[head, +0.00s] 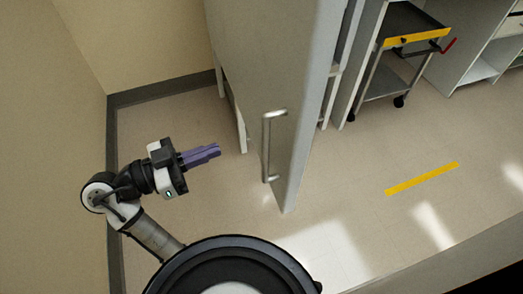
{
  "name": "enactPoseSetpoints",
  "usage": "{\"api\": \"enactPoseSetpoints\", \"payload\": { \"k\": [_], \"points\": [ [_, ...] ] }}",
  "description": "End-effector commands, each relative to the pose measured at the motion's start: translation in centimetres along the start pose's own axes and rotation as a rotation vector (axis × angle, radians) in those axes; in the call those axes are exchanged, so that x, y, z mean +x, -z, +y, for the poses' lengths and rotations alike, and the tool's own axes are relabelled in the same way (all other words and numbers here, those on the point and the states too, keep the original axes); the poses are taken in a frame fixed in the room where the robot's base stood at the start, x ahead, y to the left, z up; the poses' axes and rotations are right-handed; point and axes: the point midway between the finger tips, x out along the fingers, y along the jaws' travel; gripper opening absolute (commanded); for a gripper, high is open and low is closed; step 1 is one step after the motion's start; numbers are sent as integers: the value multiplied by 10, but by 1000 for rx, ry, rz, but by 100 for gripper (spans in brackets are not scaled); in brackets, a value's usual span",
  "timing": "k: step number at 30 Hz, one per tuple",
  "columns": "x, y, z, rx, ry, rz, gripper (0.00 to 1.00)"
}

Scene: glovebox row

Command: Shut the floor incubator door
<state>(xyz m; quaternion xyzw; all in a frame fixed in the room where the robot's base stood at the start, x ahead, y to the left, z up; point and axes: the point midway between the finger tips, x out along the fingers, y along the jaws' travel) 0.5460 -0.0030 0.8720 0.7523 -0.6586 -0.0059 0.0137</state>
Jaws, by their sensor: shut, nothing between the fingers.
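The floor incubator door (274,79) is a tall grey panel standing open in the middle of the head view, swung out toward me. A silver vertical bar handle (267,148) is on its left face near the free edge. The incubator body is mostly hidden behind the door; a pale strip of what may be its side (234,110) shows to the left. My gripper (217,150) is shut and empty. Its purple fingers point right toward the door, left of the handle and apart from it.
A beige wall with a dark baseboard (116,200) runs close on the left. A cart with a yellow-edged tray (413,40) stands at the back right, beside white shelving (480,45). A yellow floor stripe (422,179) lies on clear floor at right.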

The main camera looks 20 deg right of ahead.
Motion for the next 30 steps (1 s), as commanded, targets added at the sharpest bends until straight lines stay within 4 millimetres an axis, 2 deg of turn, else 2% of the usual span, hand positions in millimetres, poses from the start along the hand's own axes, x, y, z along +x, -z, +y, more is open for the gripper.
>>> {"api": "enactPoseSetpoints", "payload": {
  "k": [3, 8, 21, 27, 30],
  "points": [
    [3, -11, 17, 24, -97, -9, 0],
    [16, -11, 22, 28, -119, -11, 0],
    [104, -11, 32, 27, -115, -11, 0],
    [132, -11, 34, 27, -113, -11, 0],
    [138, -12, 34, 28, -110, -11, 0]
  ]
}}
